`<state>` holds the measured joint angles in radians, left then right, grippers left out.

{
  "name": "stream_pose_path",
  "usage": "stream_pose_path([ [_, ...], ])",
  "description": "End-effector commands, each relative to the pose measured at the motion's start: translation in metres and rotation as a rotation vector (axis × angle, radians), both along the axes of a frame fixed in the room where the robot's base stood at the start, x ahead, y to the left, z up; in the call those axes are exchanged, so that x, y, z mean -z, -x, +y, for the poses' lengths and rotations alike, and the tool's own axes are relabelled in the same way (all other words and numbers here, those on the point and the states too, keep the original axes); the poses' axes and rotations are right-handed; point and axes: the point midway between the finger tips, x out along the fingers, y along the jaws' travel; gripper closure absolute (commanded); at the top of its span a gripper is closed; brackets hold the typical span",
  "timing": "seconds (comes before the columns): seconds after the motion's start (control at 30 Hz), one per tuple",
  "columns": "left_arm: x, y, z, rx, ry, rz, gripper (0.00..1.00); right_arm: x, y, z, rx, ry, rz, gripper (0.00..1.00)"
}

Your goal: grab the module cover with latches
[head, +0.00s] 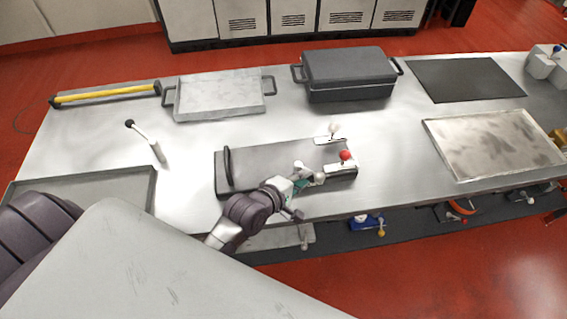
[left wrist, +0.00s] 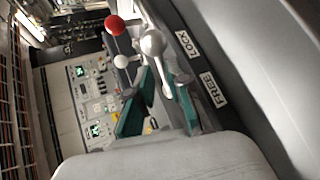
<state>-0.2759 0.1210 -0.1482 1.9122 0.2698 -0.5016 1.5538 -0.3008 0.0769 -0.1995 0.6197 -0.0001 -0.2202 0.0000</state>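The module cover (head: 275,158) is a flat grey lid lying on the middle of the metal bench. It has an upright black handle (head: 227,166) at its left end. Latches at its right end carry a white knob (head: 333,127) and a red knob (head: 345,155). My left gripper (head: 303,180) is at the near right edge of the cover. In the left wrist view its teal fingertips (left wrist: 160,105) stand apart, with a silver ball-ended lever (left wrist: 153,43) just beyond them. LOCK (left wrist: 188,43) and FREE (left wrist: 214,90) labels lie beside it. My right gripper is not in view.
A dark lidded case (head: 348,72) and a pale handled tray (head: 220,95) stand behind. A black mat (head: 464,79) and a stained panel (head: 492,146) are to the right. A yellow bar (head: 105,94) lies far left.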

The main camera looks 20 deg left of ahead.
Motion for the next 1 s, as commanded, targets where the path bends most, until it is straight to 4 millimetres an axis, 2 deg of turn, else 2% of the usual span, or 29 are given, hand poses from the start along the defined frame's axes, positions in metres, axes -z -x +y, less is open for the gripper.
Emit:
stream_pose_path([
  [0.1,0.006,-0.016,-0.006,0.000,-0.002,-0.001,0.82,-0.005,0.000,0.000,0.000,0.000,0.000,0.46],
  [0.23,0.012,-0.025,-0.009,0.000,-0.001,0.000,0.82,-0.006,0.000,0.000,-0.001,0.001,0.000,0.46],
  [0.47,0.013,-0.027,-0.009,0.000,-0.001,0.000,0.82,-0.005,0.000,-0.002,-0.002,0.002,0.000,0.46],
  [0.6,0.014,-0.026,-0.009,0.000,-0.001,0.000,1.00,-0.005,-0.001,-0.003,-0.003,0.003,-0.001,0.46],
  [1.0,0.010,-0.028,-0.009,0.002,-0.005,-0.011,1.00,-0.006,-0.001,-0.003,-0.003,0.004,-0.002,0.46],
])
